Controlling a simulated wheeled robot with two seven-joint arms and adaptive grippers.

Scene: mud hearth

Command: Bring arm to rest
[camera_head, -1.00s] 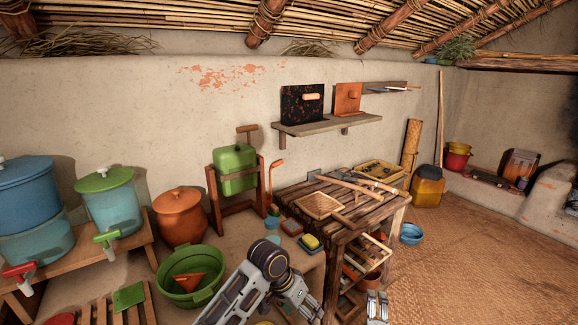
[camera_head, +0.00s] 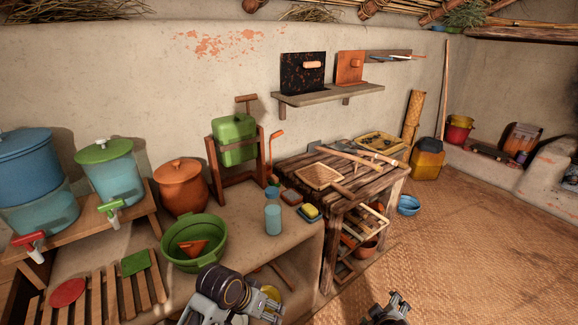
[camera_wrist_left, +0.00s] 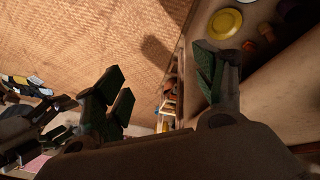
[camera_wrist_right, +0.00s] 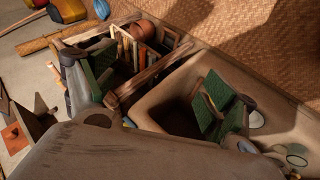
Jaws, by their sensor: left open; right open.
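My left gripper (camera_head: 262,303) is low in the head view, in front of the clay counter (camera_head: 250,240). In the left wrist view its two fingers (camera_wrist_left: 162,92) stand wide apart with nothing between them. My right gripper (camera_head: 392,306) is at the bottom edge of the head view, over the woven mat floor and right of the wooden table. In the right wrist view its fingers (camera_wrist_right: 152,92) are apart and empty. Most of both arms is outside the head view.
The wooden table (camera_head: 352,187) carries tools and a tray. A yellow plate (camera_wrist_left: 225,24) shows near the left gripper. The mat floor (camera_head: 470,250) at right is open.

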